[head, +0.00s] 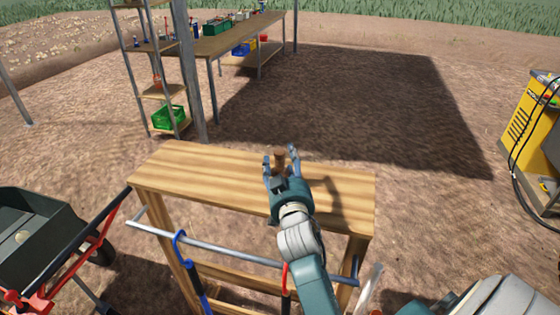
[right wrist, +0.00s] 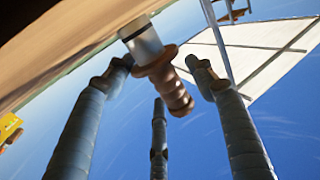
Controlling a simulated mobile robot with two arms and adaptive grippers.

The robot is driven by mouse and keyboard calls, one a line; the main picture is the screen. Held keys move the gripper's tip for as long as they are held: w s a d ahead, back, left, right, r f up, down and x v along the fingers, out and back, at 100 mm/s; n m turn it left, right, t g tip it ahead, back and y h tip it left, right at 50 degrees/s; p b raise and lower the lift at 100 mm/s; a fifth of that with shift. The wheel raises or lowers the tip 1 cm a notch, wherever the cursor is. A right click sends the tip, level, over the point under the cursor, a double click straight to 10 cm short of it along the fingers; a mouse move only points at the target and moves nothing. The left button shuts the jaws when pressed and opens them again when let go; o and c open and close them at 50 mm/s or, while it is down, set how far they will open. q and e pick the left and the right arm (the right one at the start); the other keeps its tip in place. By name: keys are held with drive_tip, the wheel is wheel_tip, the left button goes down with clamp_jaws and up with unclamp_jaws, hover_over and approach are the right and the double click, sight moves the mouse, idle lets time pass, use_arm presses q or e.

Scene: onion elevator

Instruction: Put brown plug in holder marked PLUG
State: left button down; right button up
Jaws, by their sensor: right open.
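The brown plug (head: 280,154) is at the top of the wooden workbench, between the fingertips of my right gripper (head: 280,158). In the right wrist view the plug (right wrist: 172,88) has a ridged brown body with a wide collar and a pale silver end towards the bench. The fingers of my right gripper (right wrist: 160,72) stand apart on either side of it, with visible gaps, and are open. Whether the plug's end touches the bench top is hard to tell. No holder marked PLUG can be made out. My left gripper is not in view.
The workbench (head: 190,176) has a clear top left of my gripper. A metal rail (head: 225,248) with blue and red hooked items runs along its front. A dark cart (head: 35,225) stands left, a yellow machine (head: 530,125) right. A shelf and long table (head: 225,42) are behind.

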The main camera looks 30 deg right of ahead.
drive_tip(key=shift+s+a+r, duration=0.1)
drive_tip(key=shift+s+r, duration=0.05)
drive_tip(key=shift+r, duration=0.2)
drive_tip(key=shift+s+a+r, duration=0.15)
drive_tip(key=shift+a, duration=0.1)
drive_tip(key=shift+c, duration=0.5)
drive_tip(key=shift+a, duration=0.1)
drive_tip(key=c, duration=0.9)
drive_tip(key=shift+f, duration=0.2)
drive_tip(key=c, duration=0.3)
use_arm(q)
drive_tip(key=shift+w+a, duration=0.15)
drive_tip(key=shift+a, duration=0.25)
use_arm(e)
clamp_jaws()
